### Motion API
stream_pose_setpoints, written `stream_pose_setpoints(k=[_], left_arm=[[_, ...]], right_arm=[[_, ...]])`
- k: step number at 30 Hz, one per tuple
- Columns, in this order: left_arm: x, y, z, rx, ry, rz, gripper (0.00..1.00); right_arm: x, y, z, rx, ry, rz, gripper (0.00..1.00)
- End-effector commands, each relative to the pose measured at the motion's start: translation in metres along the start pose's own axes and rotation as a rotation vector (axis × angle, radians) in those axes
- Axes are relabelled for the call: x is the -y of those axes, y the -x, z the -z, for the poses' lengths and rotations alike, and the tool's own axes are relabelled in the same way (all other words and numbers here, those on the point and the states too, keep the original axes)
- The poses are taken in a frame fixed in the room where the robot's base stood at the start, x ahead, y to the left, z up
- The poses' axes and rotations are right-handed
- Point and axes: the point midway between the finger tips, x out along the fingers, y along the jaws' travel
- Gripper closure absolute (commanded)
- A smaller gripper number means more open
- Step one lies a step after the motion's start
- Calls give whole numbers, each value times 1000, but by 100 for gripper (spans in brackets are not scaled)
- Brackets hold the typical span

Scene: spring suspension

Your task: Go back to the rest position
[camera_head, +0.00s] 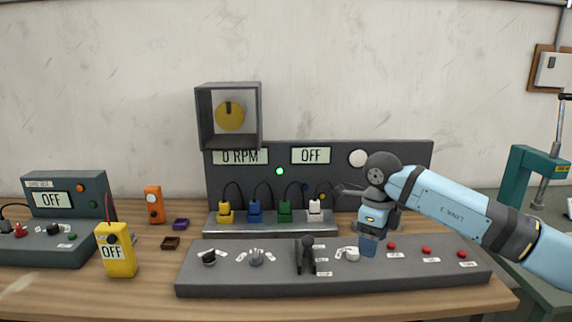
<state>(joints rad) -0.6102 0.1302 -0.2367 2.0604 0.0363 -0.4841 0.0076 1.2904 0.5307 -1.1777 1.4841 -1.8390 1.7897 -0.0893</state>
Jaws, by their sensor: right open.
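My right arm comes in from the right edge. Its right gripper (369,247) points down over the grey control panel (330,284), just right of the white knob (349,254) and left of the nearest red button (391,245). The gripper is open; I see nothing held in it. I cannot tell whether its fingertips touch the panel. My left gripper is not in view. A black lever (306,254) stands upright on the panel, left of the white knob.
Behind, a dark unit (400,175) reads "0 RPM" and "OFF", with coloured plugs in a strip (270,229). A yellow meter (117,252) and a grey box (60,254) stand at left. Space above the panel's left half is free.

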Motion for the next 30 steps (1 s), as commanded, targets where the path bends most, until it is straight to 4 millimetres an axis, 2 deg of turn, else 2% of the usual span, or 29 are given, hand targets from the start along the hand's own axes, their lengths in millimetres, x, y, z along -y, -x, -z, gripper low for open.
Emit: stream_pose_setpoints(k=[1,3,5,8,12,16,19,21,24,28,30], left_arm=[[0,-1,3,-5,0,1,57],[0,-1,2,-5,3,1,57],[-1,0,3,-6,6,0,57],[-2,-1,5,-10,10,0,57],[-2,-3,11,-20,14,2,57],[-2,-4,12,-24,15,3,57],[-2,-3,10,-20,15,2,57],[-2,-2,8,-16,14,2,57],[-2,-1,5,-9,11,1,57],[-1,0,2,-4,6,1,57],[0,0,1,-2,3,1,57]], right_arm=[[-2,-2,-1,4,2,-6,35],[-27,-24,-14,67,29,-96,35],[-45,-36,-23,122,41,-166,35],[-80,-56,-38,220,55,-300,35],[-137,-78,-58,383,41,-531,35],[-196,-87,-75,571,-37,-816,35],[-232,-82,-82,725,-158,-1058,35],[-248,-77,-84,824,-271,-1223,35],[-256,-72,-81,948,-476,-1443,35],[-249,-76,-68,1071,-809,-1696,35],[-239,-87,-56,1115,-1019,-1811,35]])
